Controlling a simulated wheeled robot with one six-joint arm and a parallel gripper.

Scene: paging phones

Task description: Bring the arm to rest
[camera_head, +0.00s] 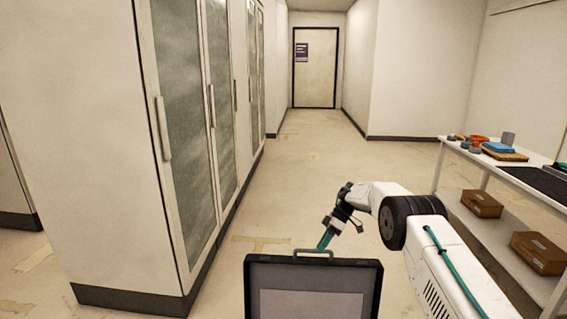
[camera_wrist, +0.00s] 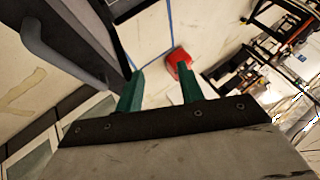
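My arm, white with black joints, reaches forward at the lower right of the head view and bends down to the left. My gripper (camera_head: 325,240) hangs just beyond the top edge of a dark framed panel with a handle. In the wrist view my gripper (camera_wrist: 161,88) shows two green fingers standing apart with nothing between them. The dark grey handle (camera_wrist: 60,50) is left of the fingers there; I cannot tell whether anything touches it.
Tall glass-door cabinets (camera_head: 185,120) line the left. A white table (camera_head: 540,185) at the right holds small items, with brown boxes (camera_head: 482,204) below. Floor (camera_head: 310,165) is clear toward a closed door (camera_head: 314,75). A red object (camera_wrist: 178,60) lies beyond the fingers.

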